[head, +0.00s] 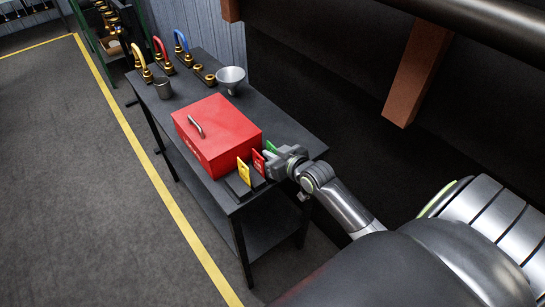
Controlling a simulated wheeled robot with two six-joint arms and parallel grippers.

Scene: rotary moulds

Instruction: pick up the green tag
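The green tag (271,147) stands upright at the near end of the dark table, behind a red tag (258,162) and a yellow tag (243,171). My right gripper (269,157) reaches in from the right, its fingertips right at the green and red tags. The gripper partly hides the green tag's lower part. The fingers are small here, and I cannot tell whether they are apart or closed on the tag. My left gripper is out of view.
A red box (216,131) with a metal handle sits beside the tags. Farther back on the table (290,140) are a grey cup (163,88), a funnel (231,77) and yellow, red and blue hooked shackles (161,52). A brown beam (412,70) hangs at the right.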

